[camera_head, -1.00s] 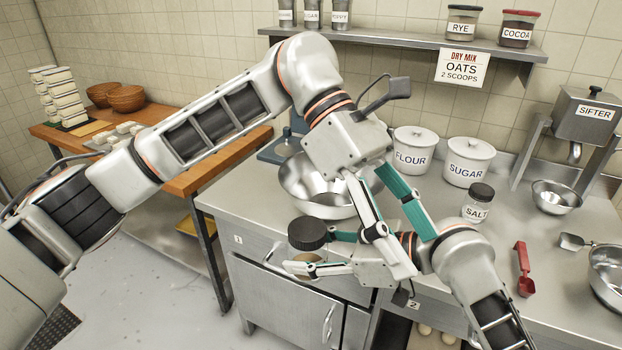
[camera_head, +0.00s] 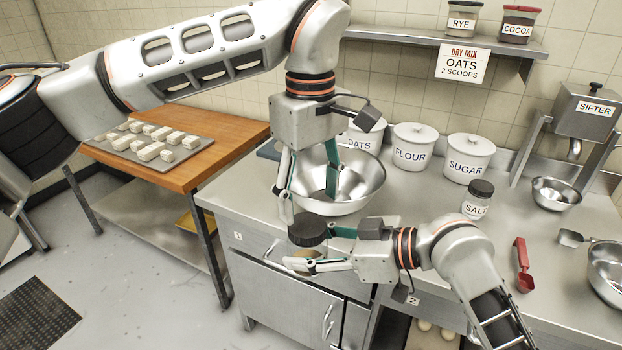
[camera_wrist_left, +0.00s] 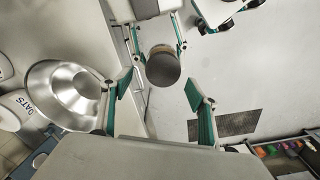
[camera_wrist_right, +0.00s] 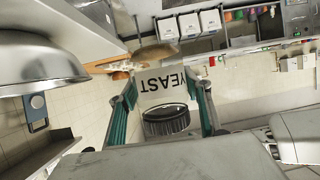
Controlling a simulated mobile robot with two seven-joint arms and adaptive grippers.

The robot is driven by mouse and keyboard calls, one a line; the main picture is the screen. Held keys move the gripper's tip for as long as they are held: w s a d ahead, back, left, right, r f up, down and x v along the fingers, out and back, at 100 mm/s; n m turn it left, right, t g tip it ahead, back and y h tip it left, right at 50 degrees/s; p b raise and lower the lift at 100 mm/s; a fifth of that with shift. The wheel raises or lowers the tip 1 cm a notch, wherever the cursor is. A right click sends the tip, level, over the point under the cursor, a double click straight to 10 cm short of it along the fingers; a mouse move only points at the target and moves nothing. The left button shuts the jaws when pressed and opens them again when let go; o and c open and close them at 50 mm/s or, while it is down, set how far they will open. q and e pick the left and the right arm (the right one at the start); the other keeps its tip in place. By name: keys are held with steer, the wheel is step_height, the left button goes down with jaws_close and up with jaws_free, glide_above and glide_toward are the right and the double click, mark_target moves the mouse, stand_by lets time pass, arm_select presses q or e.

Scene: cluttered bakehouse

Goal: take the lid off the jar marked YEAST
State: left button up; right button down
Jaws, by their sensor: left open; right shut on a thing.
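The jar marked YEAST (camera_wrist_right: 168,82) shows its label upside down in the right wrist view, with a ribbed black lid (camera_wrist_right: 167,121) on it. In the head view the black lid (camera_head: 308,230) tops the jar, whose body is partly hidden by the fingers. My right gripper (camera_head: 310,248) is shut around the jar body and holds it at the counter's front edge. My left gripper (camera_head: 308,203) is open and points down just above the lid, its fingers on either side and apart from it. The left wrist view shows the lid (camera_wrist_left: 162,68) between the open fingers.
A large steel bowl (camera_head: 350,190) stands close behind my left gripper. Canisters marked OATS (camera_head: 362,143), FLOUR (camera_head: 412,148) and SUGAR (camera_head: 468,158), a SALT jar (camera_head: 477,200) and a red scoop (camera_head: 522,268) are on the counter. A wooden table (camera_head: 222,150) is left.

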mark_target(311, 223)
arm_select(q)
steer(key=shift+f, duration=2.2)
